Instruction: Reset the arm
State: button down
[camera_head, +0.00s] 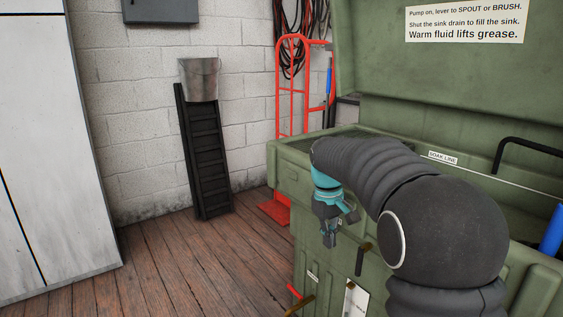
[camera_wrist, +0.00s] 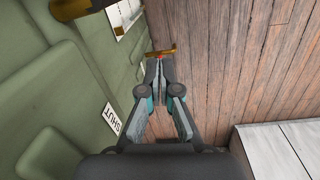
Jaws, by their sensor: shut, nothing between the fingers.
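My arm reaches out in a dark ribbed sleeve across the front of the green parts washer (camera_head: 283,160) in the head view. My gripper (camera_head: 329,240), grey with a teal collar, hangs pointing down beside the washer's front left part. In the wrist view my gripper (camera_wrist: 160,62) has its fingertips together with nothing between them. A brass-coloured lever (camera_wrist: 160,51) shows just beyond the fingertips; I cannot tell how far apart they are. The washer's green wall also shows in the wrist view (camera_wrist: 55,95), with a label reading SHUT (camera_wrist: 111,118).
A metal bucket (camera_head: 200,79) and black ramp (camera_head: 205,150) are at the wall. The wooden floor (camera_head: 165,260) at left is clear.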

jog(key=s+d+m+t, duration=0.1)
jog(key=s+m+t, duration=0.1)
jog(key=s, duration=1.3)
jog(key=s+d+m+t+y, duration=0.1)
jog(key=s+d+m+t, duration=0.1)
jog(key=s, duration=1.4)
jog(key=shift+s+d+r+m+t, duration=0.15)
jog(key=shift+r+m+t, duration=0.15)
jog(key=shift+m+t, duration=0.4)
